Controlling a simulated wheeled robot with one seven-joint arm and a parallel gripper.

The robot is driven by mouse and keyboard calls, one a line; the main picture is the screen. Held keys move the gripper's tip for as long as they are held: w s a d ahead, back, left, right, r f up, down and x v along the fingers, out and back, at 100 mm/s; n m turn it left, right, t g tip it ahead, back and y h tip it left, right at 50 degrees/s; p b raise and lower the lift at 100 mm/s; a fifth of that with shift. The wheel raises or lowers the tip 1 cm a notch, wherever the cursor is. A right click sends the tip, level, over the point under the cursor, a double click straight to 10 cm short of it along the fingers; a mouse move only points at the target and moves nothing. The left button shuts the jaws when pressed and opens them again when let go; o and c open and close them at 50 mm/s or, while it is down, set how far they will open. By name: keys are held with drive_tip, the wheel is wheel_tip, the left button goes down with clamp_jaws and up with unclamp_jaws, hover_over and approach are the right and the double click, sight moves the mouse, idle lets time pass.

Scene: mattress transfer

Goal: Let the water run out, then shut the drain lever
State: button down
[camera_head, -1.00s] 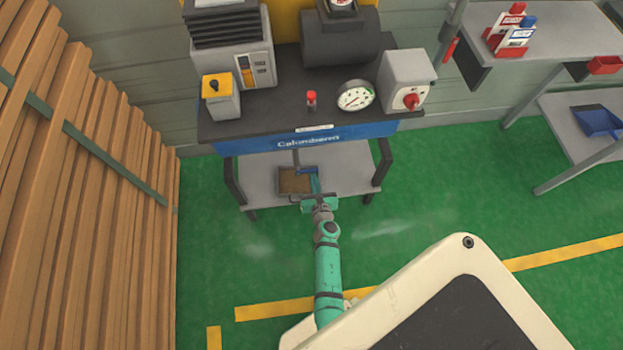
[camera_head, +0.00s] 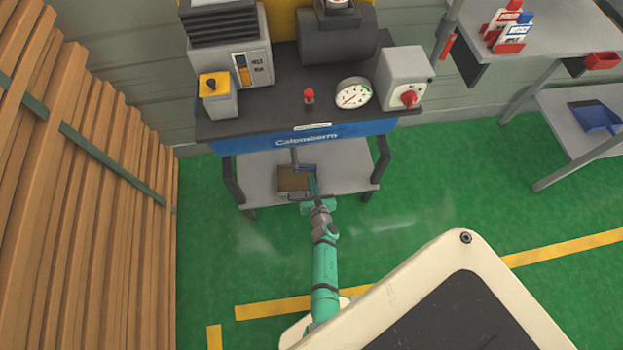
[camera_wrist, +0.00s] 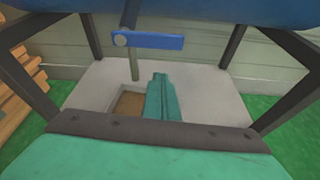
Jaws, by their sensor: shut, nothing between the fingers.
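The blue drain lever (camera_wrist: 158,42) sticks out sideways to the right from a dark pipe in the wrist view. In the head view my gripper (camera_head: 314,182) is under the bench front.
The compressor bench (camera_head: 260,127) carries a gauge (camera_head: 353,94), a red-knobbed box (camera_head: 403,80) and other fittings. Its lower shelf (camera_head: 349,167) and dark legs (camera_head: 381,162) bound the space around my gripper. Stacked planks (camera_head: 90,150) stand left. Green floor is free on the right.

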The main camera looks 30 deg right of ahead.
drive_tip(key=v, duration=1)
drive_tip(key=shift+a, duration=0.2)
